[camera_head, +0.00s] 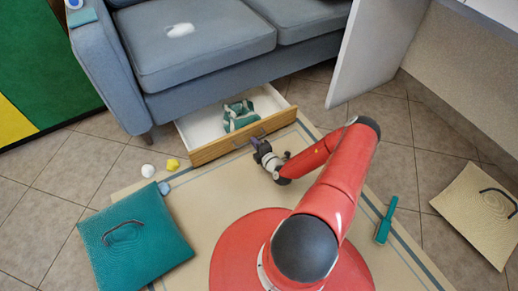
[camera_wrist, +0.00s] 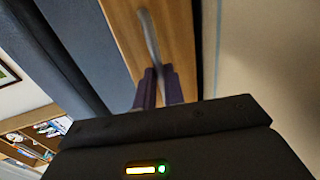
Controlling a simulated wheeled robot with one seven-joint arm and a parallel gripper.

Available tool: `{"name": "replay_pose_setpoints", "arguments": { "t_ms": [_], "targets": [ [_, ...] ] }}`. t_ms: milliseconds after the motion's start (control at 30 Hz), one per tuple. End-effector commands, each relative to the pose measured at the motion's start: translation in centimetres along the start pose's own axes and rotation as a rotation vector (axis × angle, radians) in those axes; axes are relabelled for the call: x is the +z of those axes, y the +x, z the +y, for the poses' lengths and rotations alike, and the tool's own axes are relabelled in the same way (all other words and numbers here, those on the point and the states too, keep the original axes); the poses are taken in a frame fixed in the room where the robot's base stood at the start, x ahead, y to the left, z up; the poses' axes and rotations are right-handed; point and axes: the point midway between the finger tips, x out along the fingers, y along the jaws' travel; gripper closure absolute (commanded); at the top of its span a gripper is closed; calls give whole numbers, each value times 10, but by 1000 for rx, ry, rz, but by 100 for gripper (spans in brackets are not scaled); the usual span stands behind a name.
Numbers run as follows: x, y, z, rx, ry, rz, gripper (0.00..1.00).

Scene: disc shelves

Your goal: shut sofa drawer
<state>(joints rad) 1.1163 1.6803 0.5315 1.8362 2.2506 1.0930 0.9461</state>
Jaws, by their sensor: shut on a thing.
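The sofa drawer (camera_head: 203,123) stands pulled out from under the blue-grey sofa (camera_head: 205,50). It has white inner walls and a wooden front (camera_head: 215,150). A teal and white item (camera_head: 240,115) lies inside it. My gripper (camera_head: 257,142) is at the middle of the wooden front, with the arm reaching in from the right. In the wrist view, the purple fingers of my gripper (camera_wrist: 158,88) are closed on the metal drawer handle (camera_wrist: 149,35), against the wooden front (camera_wrist: 178,40). The fingertips are small in the head view.
A teal cushion (camera_head: 160,243) and a beige cushion (camera_head: 480,205) lie on the floor. White (camera_head: 148,170) and yellow (camera_head: 173,165) small items lie left of the drawer. A teal brush-like object (camera_head: 385,225) lies to the right. A white panel (camera_head: 378,45) stands right of the sofa.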

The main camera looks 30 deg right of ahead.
Motion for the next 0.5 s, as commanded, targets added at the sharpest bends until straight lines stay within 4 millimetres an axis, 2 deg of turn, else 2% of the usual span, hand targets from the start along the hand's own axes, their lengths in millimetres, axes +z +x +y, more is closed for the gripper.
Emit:
{"name": "replay_pose_setpoints", "arguments": {
  "t_ms": [100, 333, 367, 500],
  "targets": [
    [0, 11, 2, 0, 1, 0, 100],
    [0, 11, 2, -1, 2, -1, 100],
    [0, 11, 2, -1, 2, -1, 85],
    [0, 11, 2, -1, 2, -1, 67]
  ]
}}
